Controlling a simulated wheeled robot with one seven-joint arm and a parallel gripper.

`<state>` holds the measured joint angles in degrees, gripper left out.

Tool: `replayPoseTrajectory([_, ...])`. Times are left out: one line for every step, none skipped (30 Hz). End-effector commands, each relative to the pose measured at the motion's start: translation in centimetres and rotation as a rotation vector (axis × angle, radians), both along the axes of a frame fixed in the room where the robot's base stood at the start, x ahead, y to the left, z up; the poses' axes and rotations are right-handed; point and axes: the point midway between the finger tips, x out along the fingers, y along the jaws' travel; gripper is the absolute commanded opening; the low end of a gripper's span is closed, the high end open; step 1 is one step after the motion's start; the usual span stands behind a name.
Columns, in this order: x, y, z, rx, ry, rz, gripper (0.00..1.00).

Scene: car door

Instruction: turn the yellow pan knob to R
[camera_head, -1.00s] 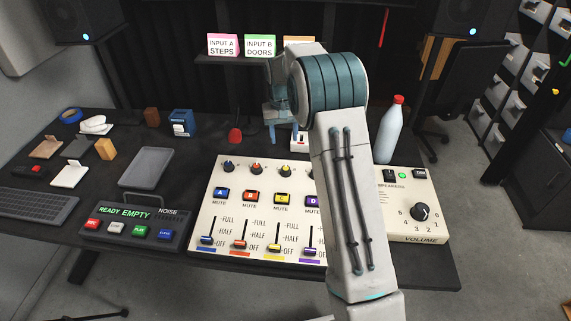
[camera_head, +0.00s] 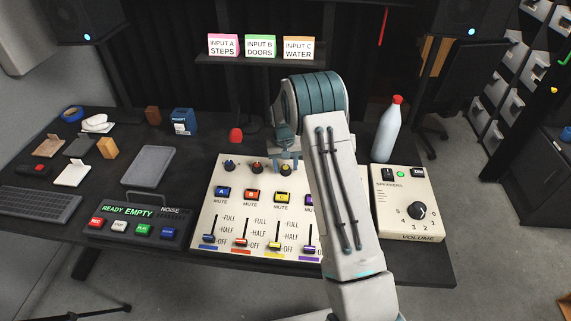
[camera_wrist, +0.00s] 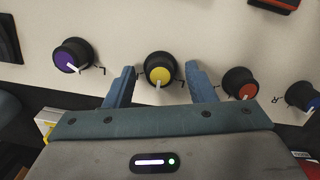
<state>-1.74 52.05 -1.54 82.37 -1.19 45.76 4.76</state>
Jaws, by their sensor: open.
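The yellow pan knob (camera_wrist: 160,68) is black with a yellow cap, on the cream mixer panel. Its white pointer points down in the wrist view, toward my gripper's body. In the head view the knob (camera_head: 285,169) is in the top knob row, partly covered by my gripper (camera_head: 285,159). My gripper (camera_wrist: 160,75) is open, with one blue finger on each side of the knob. Gaps show between fingers and knob, and I see no contact. The R mark beside the yellow knob is not readable.
A purple knob (camera_wrist: 73,57) and a red knob (camera_wrist: 239,83) flank the yellow one, the red close to a finger. A blue knob (camera_wrist: 302,96) is beyond. Mute buttons, including a yellow one (camera_head: 283,198), and sliders fill the panel nearer me. A bottle (camera_head: 388,130) stands right.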

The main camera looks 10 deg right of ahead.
Motion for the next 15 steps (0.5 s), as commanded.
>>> replayPoseTrajectory([0.00,0.00,0.00,0.000,0.000,0.000,0.50])
replayPoseTrajectory([0.00,0.00,0.00,0.000,0.000,0.000,0.50])
replayPoseTrajectory([0.01,0.00,0.01,0.000,0.000,0.000,0.50])
replayPoseTrajectory([0.01,0.00,0.01,0.000,0.000,0.000,0.47])
replayPoseTrajectory([0.01,0.00,0.02,0.000,0.000,0.000,0.39])
replayPoseTrajectory([0.01,0.01,0.03,0.000,0.000,0.000,0.28])
replayPoseTrajectory([0.01,0.00,0.03,0.000,0.000,0.000,0.19])
replayPoseTrajectory([0.01,0.00,0.03,0.000,0.000,0.000,0.11])
replayPoseTrajectory([0.01,0.01,0.04,0.000,0.000,0.000,0.05])
replayPoseTrajectory([0.01,0.01,0.04,0.000,0.000,0.000,0.05])
replayPoseTrajectory([0.01,0.01,0.05,0.000,0.000,0.000,0.05])
replayPoseTrajectory([0.01,0.01,0.05,0.000,-0.001,0.000,0.05])
replayPoseTrajectory([0.02,0.01,0.05,0.000,-0.001,-0.001,0.05])
replayPoseTrajectory([0.02,0.01,0.04,0.000,-0.001,-0.003,0.05])
replayPoseTrajectory([0.02,0.01,0.02,0.001,-0.001,-0.006,0.05])
